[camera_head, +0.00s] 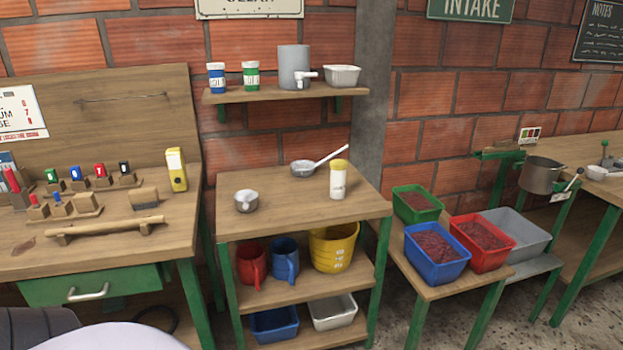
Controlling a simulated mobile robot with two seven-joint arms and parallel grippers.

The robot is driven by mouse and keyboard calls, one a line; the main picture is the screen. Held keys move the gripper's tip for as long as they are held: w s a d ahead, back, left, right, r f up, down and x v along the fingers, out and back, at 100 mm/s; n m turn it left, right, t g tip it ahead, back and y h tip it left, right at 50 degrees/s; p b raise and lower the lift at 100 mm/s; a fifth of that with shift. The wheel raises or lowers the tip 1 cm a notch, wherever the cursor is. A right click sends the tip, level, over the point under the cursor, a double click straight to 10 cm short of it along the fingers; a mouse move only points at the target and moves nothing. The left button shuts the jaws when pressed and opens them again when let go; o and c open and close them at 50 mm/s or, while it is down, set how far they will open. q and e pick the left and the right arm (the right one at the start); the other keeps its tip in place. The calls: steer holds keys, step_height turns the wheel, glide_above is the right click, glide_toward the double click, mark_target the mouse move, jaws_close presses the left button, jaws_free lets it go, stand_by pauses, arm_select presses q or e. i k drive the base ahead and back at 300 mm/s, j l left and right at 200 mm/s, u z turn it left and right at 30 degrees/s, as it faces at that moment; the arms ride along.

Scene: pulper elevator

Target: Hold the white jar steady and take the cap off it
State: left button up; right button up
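The white jar (338,184) stands upright on the top of the small wooden table (300,215), toward its right side. Its yellow cap (340,164) sits on top of it. A label shows on the jar's front. Neither of my grippers shows in the head view, and nothing is touching the jar.
A ladle (304,168) lies just left of the jar, its handle reaching up behind it. A small metal pot (246,201) stands at the table's left. A wall shelf (285,94) hangs above. A green crate (417,217) is right of the table. The front of the tabletop is clear.

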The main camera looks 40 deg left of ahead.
mark_target(337, 184)
steer(key=i+u, duration=0.35)
steer(key=u, duration=0.15)
steer(key=i+l+u, duration=0.1)
steer(key=i+u, duration=0.4)
steer(key=k, duration=0.1)
